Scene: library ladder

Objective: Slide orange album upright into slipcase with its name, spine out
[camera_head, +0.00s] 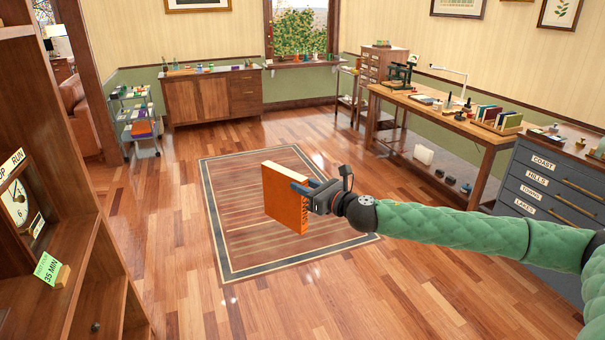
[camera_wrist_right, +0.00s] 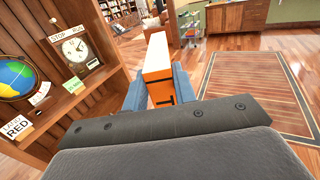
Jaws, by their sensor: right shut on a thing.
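The orange album (camera_head: 287,203) is held upright in the air over the rug in the head view. My right gripper (camera_head: 322,194) is shut on it from the right side. In the right wrist view, the album (camera_wrist_right: 157,66) stands between the blue fingers of my right gripper (camera_wrist_right: 160,92), with an orange face bearing dark lettering and a pale edge visible. My left gripper is not in view. I cannot make out the slipcase in either view.
A wooden shelf unit (camera_head: 110,262) with a clock (camera_head: 15,200) stands close at the left. A workbench (camera_head: 455,118) and a drawer cabinet (camera_head: 550,180) line the right. The floor around the rug (camera_head: 240,262) is clear.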

